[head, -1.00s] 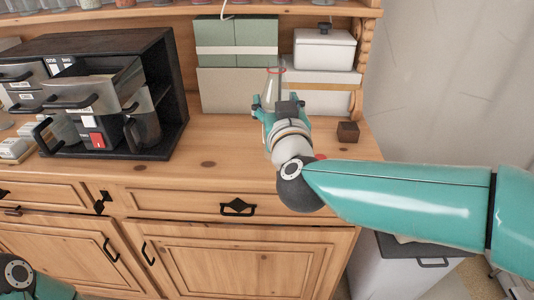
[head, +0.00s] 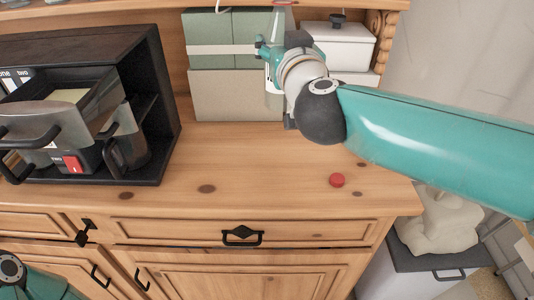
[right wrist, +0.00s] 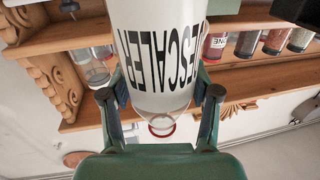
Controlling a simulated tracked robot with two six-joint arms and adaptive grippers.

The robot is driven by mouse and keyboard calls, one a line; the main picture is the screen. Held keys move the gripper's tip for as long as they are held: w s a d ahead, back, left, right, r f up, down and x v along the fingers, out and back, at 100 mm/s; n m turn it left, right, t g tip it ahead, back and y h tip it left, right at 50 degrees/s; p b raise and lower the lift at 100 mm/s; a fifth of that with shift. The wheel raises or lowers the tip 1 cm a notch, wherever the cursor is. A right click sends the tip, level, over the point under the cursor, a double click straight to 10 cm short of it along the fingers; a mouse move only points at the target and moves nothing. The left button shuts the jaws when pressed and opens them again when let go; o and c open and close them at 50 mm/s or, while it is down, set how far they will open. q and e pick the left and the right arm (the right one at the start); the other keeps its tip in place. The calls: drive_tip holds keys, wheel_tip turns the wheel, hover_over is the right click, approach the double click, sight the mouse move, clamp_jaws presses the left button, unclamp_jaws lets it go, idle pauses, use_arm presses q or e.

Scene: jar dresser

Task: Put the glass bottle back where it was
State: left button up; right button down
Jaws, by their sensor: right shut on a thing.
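The glass bottle (head: 281,18) is clear with a red rim at its top. In the right wrist view the bottle (right wrist: 160,60) fills the top middle, with black DESCALER lettering upside down and the red rim below, between the fingers of the gripper (right wrist: 160,100). Only a part of my left arm shows at the lower left; its gripper is out of view.
A small red cap (head: 337,180) lies on the dresser top. Green boxes (head: 215,28), a beige box (head: 230,95) and a white lidded box (head: 340,45) stand at the back. The middle of the top is clear.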

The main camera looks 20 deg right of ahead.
wheel_tip(320, 180, down, 19)
drive_tip(key=b, duration=0.5)
drive_tip(key=shift+a+f, duration=0.2)
drive_tip(key=shift+a, duration=0.1)
drive_tip(key=shift+c, duration=1.3)
unclamp_jaws()
drive_tip(key=s+a+b, duration=0.1)
drive_tip(key=s, duration=1.1)
